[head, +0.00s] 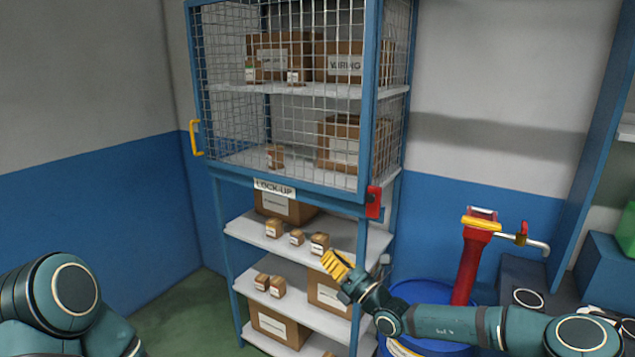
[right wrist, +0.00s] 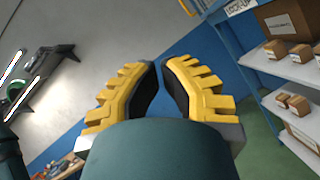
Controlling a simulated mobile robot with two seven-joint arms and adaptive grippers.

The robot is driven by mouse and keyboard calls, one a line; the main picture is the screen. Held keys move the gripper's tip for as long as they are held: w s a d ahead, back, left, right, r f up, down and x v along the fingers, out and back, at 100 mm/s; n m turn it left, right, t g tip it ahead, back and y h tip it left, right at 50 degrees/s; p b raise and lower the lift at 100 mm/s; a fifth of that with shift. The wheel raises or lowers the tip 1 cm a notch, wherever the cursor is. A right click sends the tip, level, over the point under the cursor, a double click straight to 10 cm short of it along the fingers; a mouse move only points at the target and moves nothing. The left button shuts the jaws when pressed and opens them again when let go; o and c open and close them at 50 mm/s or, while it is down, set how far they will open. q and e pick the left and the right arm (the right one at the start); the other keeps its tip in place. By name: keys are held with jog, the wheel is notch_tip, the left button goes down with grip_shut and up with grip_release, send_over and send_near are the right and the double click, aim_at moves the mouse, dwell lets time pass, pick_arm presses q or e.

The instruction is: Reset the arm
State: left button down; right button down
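My right arm (head: 450,322) reaches in from the right of the head view. Its right gripper (head: 336,266) has yellow ridged fingers and is in front of the lower shelves of the blue rack. In the right wrist view, the two yellow fingers of the right gripper (right wrist: 160,85) stand apart with an empty gap, narrower toward the tips. The blue wall shows through the gap. My left arm (head: 65,300) shows at the lower left of the head view. Its gripper is out of the picture.
A blue rack (head: 212,205) has a mesh lock-up cage on top and open shelves with several cardboard boxes below. Clear green floor (head: 195,300) lies left of the rack.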

jog(key=s+a+f+n+g+h+b, duration=0.1)
jog(key=s+a+f+n+g, duration=0.5)
jog(key=s+f, duration=0.4)
jog(key=s+a+f+n+g+h+b, duration=0.1)
jog(key=s+a+f+n+g+b, duration=0.1)
jog(key=s+a+f+n+g, duration=0.55)
jog(key=s+d+f+n+h+b, duration=0.2)
jog(key=s+d+f+n+h, duration=0.2)
jog(key=s+d+f+n, duration=0.4)
jog(key=s+d+f+n+h+b, duration=0.2)
jog(key=s+d+f+n+h, duration=0.3)
jog(key=s+d+f+n, duration=0.3)
jog(key=shift+s+d+f+n+h+b, duration=0.4)
jog(key=shift+f+n, duration=0.65)
jog(key=shift+f, duration=1.15)
jog(key=shift+w+g, duration=0.15)
jog(key=shift+g, duration=0.1)
